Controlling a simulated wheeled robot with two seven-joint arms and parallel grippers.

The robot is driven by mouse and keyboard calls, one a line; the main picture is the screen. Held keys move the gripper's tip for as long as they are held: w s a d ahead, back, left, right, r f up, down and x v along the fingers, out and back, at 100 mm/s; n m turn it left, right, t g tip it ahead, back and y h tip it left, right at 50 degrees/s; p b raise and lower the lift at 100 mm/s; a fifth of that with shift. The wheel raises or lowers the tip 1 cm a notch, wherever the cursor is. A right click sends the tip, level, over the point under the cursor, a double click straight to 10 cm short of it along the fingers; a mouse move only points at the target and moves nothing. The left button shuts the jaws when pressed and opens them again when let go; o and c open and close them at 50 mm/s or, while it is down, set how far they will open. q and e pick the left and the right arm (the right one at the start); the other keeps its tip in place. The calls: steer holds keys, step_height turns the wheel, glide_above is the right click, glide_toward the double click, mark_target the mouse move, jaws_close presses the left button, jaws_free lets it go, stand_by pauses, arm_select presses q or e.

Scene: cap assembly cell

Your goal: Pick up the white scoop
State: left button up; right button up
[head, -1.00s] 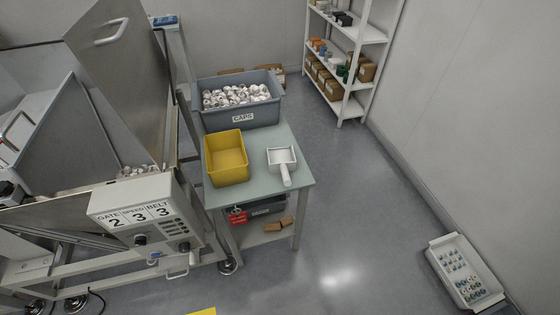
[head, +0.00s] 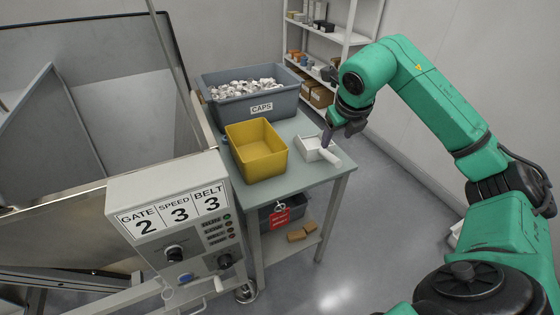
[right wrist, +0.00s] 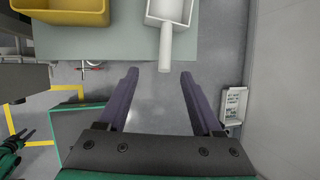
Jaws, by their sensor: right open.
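The white scoop (head: 312,148) lies on the right part of the small table (head: 295,186), its handle pointing toward the front right edge. In the right wrist view, the gripper (right wrist: 158,80) is open and empty. The scoop's handle (right wrist: 166,45) points down the picture, its end just ahead of the gap between the fingers and slightly right of centre.
A yellow bin (head: 258,165) stands left of the scoop. A grey crate labelled CAPS (head: 235,112), full of white caps, stands behind. A control box (head: 165,215) is at the left front, and a white shelf (head: 352,25) with boxes stands at the back. Open floor lies right of the table.

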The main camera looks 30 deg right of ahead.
glide_above(332, 156)
steer(key=s, duration=0.3)
steer(key=f, duration=0.6)
steer(key=shift+a+f, duration=0.15)
steer(key=shift+a, duration=0.15)
steer(key=x, duration=0.2)
steer(key=p+x, duration=0.1)
steer(key=x, duration=0.4)
steer(key=shift+w+a+f, duration=0.3)
steer(key=shift+w+f, duration=0.05)
steer(key=shift+w, duration=0.1)
steer(key=shift+r, duration=0.1)
steer(key=c, duration=0.4)
arm_select(q)
steer(key=d, duration=0.1)
steer(key=d+r, duration=0.1)
steer(key=d, duration=0.1)
steer(key=shift+r, duration=0.25)
arm_select(e)
jaws_close()
